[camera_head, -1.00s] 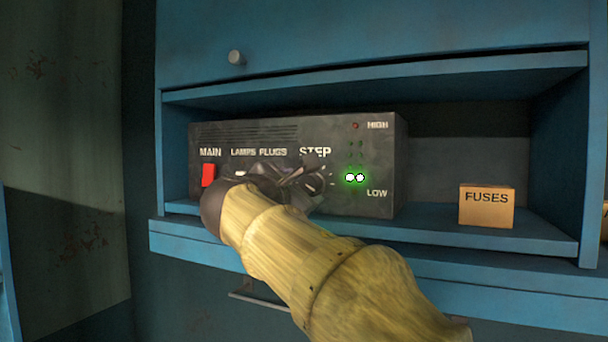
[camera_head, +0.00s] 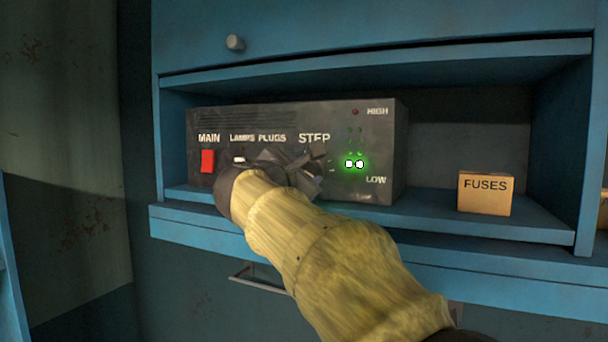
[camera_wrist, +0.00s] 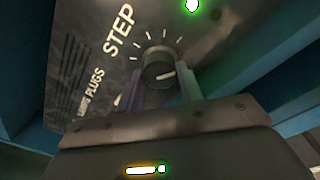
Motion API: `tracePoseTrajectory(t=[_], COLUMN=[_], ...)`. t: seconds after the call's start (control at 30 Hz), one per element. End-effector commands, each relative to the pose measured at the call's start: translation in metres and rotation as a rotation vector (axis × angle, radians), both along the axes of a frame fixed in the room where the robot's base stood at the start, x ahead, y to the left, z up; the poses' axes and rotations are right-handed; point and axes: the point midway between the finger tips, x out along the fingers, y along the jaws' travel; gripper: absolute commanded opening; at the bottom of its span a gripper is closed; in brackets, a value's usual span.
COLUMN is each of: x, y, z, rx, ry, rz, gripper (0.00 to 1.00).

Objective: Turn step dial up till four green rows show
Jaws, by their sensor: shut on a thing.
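The grey control box (camera_head: 240,118) carries a STEP dial, hidden behind my gripper in the head view. In the wrist view the round dark dial (camera_wrist: 158,72) shows with a pale pointer mark and ticks around it. My gripper (camera_wrist: 160,86) is shut on the dial, one finger on each side; it also shows in the head view (camera_head: 300,168). The lamp column right of the dial has one brightly lit green row (camera_head: 354,163), a pair of lamps just above LOW. The lamps above look dim, and the red lamp (camera_head: 355,112) by HIGH looks dark.
A red MAIN switch (camera_head: 207,161) is on the box's left side, with LAMPS and PLUGS labels between it and STEP. A FUSES carton (camera_head: 485,193) stands on the blue shelf (camera_head: 440,217) to the right. Shelf space between box and carton is clear.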

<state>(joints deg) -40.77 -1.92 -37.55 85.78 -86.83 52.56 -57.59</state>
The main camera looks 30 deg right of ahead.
Motion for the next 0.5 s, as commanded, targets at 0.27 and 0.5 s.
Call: tracePoseTrajectory(t=[0.27, 0.5], x=[-0.0001, 0.0004], y=[-0.001, -0.0005], z=[-0.0053, -0.007], rx=[0.059, 0.155], ry=[-0.077, -0.2], rz=[-0.002, -0.001], gripper=[0.14, 0.14])
